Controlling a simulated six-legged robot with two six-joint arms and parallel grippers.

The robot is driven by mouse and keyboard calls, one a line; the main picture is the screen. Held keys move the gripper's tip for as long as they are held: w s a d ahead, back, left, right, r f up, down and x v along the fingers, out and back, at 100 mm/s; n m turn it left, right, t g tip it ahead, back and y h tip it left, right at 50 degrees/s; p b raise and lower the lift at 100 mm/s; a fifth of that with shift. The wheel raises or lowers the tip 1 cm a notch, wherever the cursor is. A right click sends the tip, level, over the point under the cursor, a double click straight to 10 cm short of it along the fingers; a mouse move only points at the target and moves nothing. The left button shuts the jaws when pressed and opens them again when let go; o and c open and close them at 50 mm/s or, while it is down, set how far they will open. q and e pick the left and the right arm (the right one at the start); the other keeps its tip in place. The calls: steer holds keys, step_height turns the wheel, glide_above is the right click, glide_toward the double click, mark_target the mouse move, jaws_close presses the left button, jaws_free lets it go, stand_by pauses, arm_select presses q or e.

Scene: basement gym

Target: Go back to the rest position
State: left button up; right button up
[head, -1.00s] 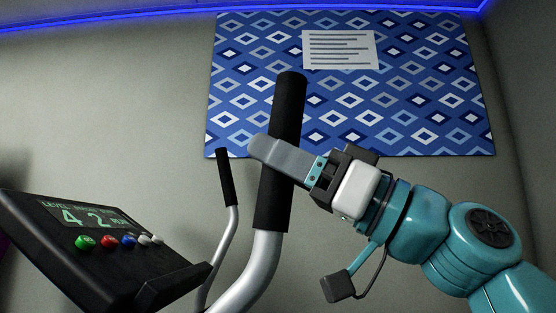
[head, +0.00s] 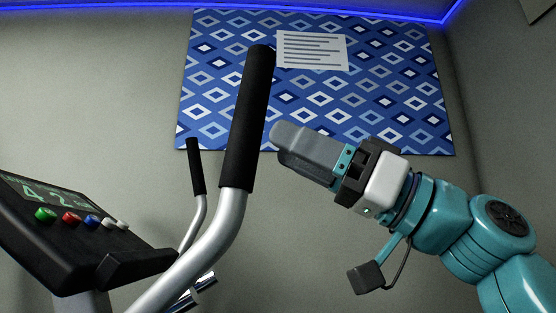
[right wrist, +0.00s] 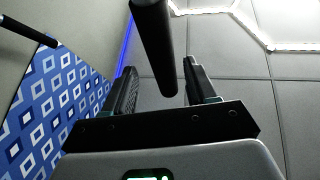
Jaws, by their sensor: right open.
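My right gripper (head: 290,143) is in the head view, right of the near handlebar (head: 248,120), a silver bar with a black grip. A black grip (right wrist: 153,45) shows beyond and between the fingers there. My left gripper is in neither view.
A console (head: 75,245) with a green display and coloured buttons is at the lower left. A second, thinner handlebar (head: 196,167) stands behind the near one. A blue patterned panel (head: 330,110) with a white sheet (head: 312,50) is on the wall. Bare wall lies below the panel.

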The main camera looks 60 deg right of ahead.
steer(key=shift+s, duration=0.2)
steer(key=shift+d, duration=0.1)
stand_by(0.4)
